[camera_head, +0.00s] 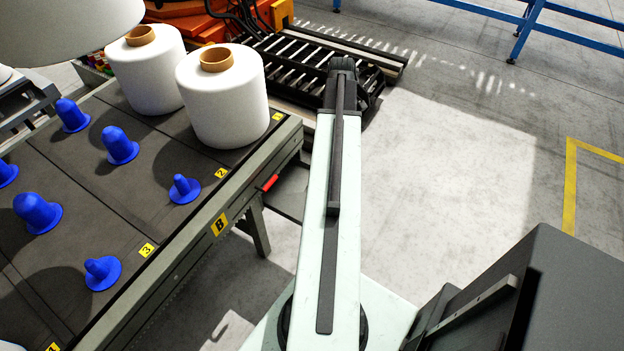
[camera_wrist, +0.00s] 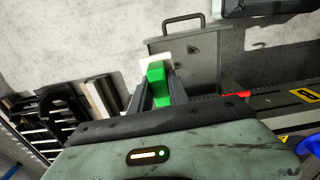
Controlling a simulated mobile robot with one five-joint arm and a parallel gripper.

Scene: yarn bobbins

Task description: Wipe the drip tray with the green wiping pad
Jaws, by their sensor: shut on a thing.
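In the wrist view my gripper (camera_wrist: 157,82) is shut on the green wiping pad (camera_wrist: 157,74), a green block with a pale whitish face at its far end. A flat grey tray with a dark bar handle, which looks like the drip tray (camera_wrist: 203,52), lies beyond it. The pad overlaps the tray's left edge in this view; I cannot tell whether they touch. In the head view part of a flat grey plate, probably the same tray (camera_head: 286,200), shows beside the table, partly behind my arm. My gripper and the pad are hidden there.
A dark table (camera_head: 130,190) at left carries white yarn bobbins (camera_head: 225,105) and blue pegs (camera_head: 122,147). A red handle (camera_head: 270,183) sticks out from its edge. A black slatted rack (camera_head: 300,55) stands at the back.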

